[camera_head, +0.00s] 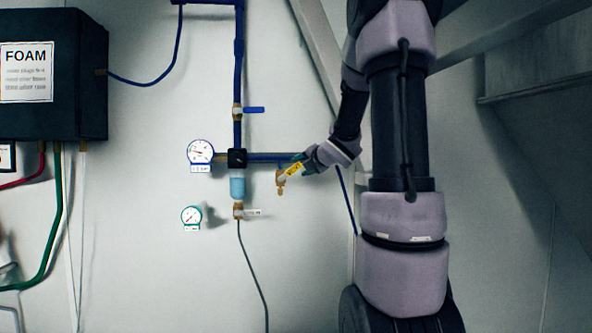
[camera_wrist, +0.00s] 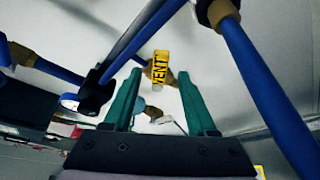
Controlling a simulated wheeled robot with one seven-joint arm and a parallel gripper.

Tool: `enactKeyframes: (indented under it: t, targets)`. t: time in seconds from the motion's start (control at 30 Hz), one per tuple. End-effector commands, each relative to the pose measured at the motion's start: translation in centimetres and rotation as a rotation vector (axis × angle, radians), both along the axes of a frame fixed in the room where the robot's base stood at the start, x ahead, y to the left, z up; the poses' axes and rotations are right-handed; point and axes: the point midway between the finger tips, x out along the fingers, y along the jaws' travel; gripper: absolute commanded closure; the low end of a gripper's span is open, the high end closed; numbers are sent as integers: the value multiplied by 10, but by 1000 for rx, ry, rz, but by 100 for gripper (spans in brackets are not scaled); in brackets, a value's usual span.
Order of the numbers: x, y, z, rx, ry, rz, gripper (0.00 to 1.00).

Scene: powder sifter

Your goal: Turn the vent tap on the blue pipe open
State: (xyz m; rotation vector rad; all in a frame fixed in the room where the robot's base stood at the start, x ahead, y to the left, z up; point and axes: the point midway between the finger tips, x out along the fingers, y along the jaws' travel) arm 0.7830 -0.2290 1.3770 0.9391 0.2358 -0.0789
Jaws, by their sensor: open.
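The vent tap (camera_head: 280,181) is a small brass valve hanging under the right end of the horizontal blue pipe (camera_head: 265,158). Its yellow handle (camera_head: 294,169) slants up to the right from the brass body. In the wrist view the yellow handle, marked VENT (camera_wrist: 160,67), shows at the fingertips, with brass behind it and the blue pipe (camera_wrist: 142,38) running diagonally to its left. My gripper (camera_head: 301,164) is at the handle, coming from the right. In the wrist view its two green fingers (camera_wrist: 159,80) are apart, one on each side of the handle. I cannot tell whether either finger touches it.
A blue-handled valve (camera_head: 253,109) sits on the vertical pipe above. A pressure gauge (camera_head: 201,152), a lower gauge (camera_head: 191,216), a filter bowl (camera_head: 237,187) and a white-tagged valve (camera_head: 240,211) are left of the tap. A black FOAM box (camera_head: 88,75) is at far left.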

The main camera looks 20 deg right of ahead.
Motion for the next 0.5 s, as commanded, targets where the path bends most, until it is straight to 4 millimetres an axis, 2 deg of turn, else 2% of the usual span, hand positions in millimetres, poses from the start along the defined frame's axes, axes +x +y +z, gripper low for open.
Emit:
enactKeyframes:
  t: [0.03,0.2,0.33,0.5]
  targets:
    - [-11,0,4,-2,-2,-1,43]
    - [-39,-1,10,-1,-1,-1,43]
    - [-50,-2,12,0,0,0,43]
    - [-54,-2,13,-1,1,0,43]
